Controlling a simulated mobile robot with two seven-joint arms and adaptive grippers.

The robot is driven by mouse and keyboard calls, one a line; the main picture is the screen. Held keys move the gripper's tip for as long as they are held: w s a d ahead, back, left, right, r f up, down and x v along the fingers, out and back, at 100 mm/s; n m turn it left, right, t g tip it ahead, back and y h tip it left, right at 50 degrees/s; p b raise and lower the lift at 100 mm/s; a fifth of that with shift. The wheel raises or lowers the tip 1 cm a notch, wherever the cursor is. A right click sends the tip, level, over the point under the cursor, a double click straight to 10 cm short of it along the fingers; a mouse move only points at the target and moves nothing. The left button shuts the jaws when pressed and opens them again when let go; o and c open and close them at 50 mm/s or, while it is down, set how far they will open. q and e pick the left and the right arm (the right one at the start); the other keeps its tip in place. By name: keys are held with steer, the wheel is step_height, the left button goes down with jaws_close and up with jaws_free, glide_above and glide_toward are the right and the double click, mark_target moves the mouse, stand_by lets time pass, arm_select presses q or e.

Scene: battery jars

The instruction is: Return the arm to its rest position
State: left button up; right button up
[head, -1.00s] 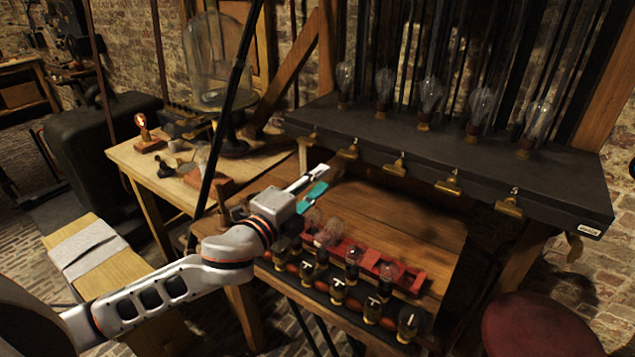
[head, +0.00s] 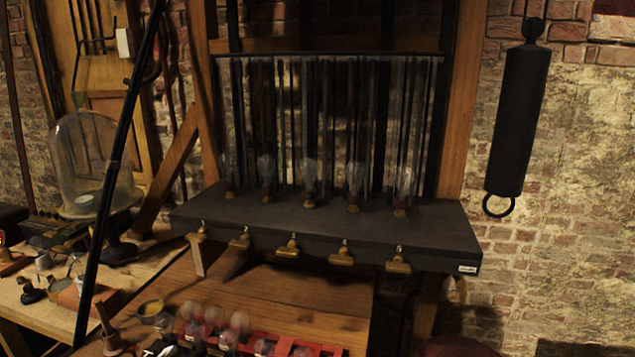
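Neither my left gripper nor my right gripper shows in the head view, and no part of my arms is in the picture. The dark shelf (head: 330,225) stands against the wall with several glass bulbs (head: 310,180) upright along its top. Several brass clips (head: 288,247) line its front edge. The red rack (head: 265,340) with glass bulbs (head: 239,322) is at the bottom edge and is partly cut off by the frame.
A side table at left holds a glass dome (head: 90,165) and small tools. A dark slanted pole (head: 115,155) crosses the left side. A black cylinder (head: 518,120) hangs at right.

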arm_select(q)
steer(key=s+a+f+n+g+y, duration=0.2)
steer(key=s+a+f+n+g, duration=0.15)
steer(key=s+f, duration=0.4)
steer(key=s+a+f+n+g+y, duration=0.1)
steer(key=s+a+f+n+g, duration=0.2)
steer(key=s, duration=0.7)
steer(key=d+f+n+t+h, duration=0.1)
steer(key=d+f+h, duration=0.2)
steer(key=d+f, duration=0.3)
steer(key=w+d+f+n+t+h, duration=0.1)
steer(key=d+f+t+h, duration=0.1)
steer(key=d+f, duration=0.5)
step_height(320, 180, down, 4)
steer(key=shift+w+f+h, duration=0.1)
steer(key=shift+w+h, duration=0.2)
steer(key=shift+h, duration=0.5)
